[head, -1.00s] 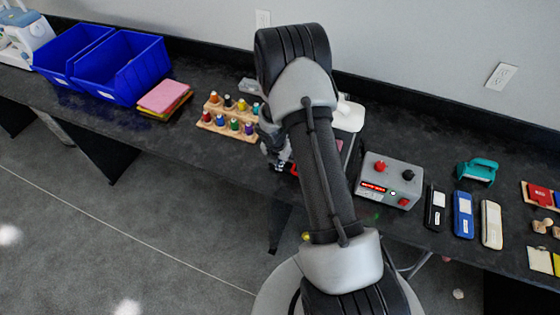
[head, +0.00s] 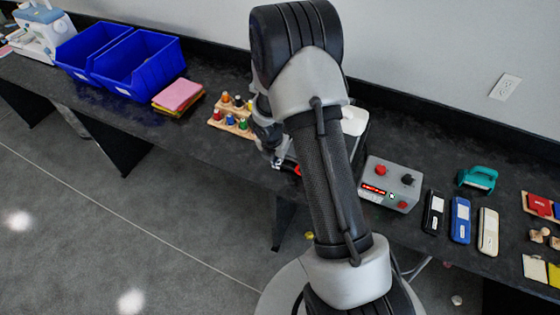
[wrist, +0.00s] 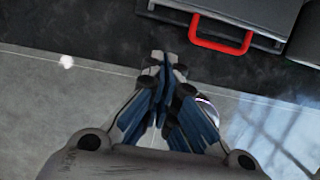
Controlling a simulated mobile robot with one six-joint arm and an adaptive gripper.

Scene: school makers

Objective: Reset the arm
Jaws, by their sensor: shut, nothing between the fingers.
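My arm (head: 325,165) stands folded in the middle of the head view, its elbow raised over the bench. My gripper (head: 277,160) is partly hidden beside the arm, near the front of the bench. In the wrist view my gripper (wrist: 163,65) has its blue-grey fingers together with nothing between them. Its tips lie over the bench's front edge in the picture. A red handle (wrist: 222,45) on a grey device is ahead of the tips, apart from them.
The dark bench (head: 225,75) runs along the wall. The spool rack (head: 232,117) is close left of my gripper. Blue bins (head: 140,68) and coloured sheets (head: 178,95) are further left. A grey power box (head: 389,184), a teal tool (head: 477,179) and slim cases (head: 460,219) are right.

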